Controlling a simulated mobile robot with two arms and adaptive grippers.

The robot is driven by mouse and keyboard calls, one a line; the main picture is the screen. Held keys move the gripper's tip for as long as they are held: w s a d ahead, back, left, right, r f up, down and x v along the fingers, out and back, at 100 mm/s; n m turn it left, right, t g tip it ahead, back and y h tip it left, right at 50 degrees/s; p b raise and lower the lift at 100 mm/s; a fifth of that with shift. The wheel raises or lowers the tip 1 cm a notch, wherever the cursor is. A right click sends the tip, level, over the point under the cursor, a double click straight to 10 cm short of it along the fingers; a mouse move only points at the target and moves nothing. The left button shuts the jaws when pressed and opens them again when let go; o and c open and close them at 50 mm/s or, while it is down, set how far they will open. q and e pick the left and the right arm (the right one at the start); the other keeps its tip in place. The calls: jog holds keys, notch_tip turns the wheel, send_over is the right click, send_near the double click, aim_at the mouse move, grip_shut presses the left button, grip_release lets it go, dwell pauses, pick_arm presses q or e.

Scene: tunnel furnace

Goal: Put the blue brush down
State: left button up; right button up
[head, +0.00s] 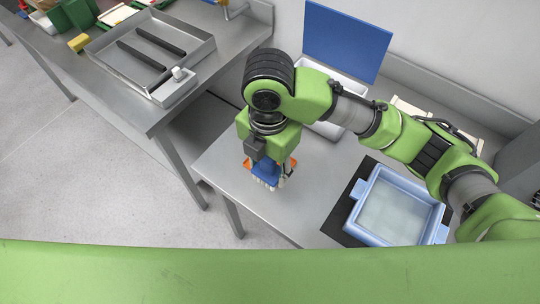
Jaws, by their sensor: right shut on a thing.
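The blue brush (266,173) is at the left part of the grey table (306,215), with pale bristles at its lower end. My right gripper (270,168), with orange on its fingers, is shut on the brush from above. The bristles are at or just above the tabletop; I cannot tell whether they touch it. The gripper and wrist hide the upper part of the brush. My left gripper is not in view.
A light blue tray (356,217) stands on a black mat (338,227) to the right. A white container with a raised blue lid (345,40) stands behind my arm. Another metal table at upper left holds a metal tray (208,45) with two dark bars.

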jog(key=w+f, duration=0.2)
jog(key=w, duration=0.1)
jog(key=w+f+p, duration=0.1)
jog(key=w+f, duration=0.2)
jog(key=w+f+p, duration=0.1)
jog(key=w+f, duration=0.1)
jog(key=w, duration=0.1)
jog(key=shift+w+d+f, duration=0.1)
jog(key=shift+w+f, duration=0.15)
jog(key=shift+f, duration=0.05)
notch_tip(320, 180, down, 3)
jog(key=shift+w+r+p, duration=0.1)
jog(key=shift+w+p, duration=0.05)
jog(key=shift+p, duration=0.85)
jog(key=shift+f, duration=0.4)
jog(key=shift+f, duration=0.15)
jog(key=o, duration=1.5)
jog(key=shift+c, duration=0.2)
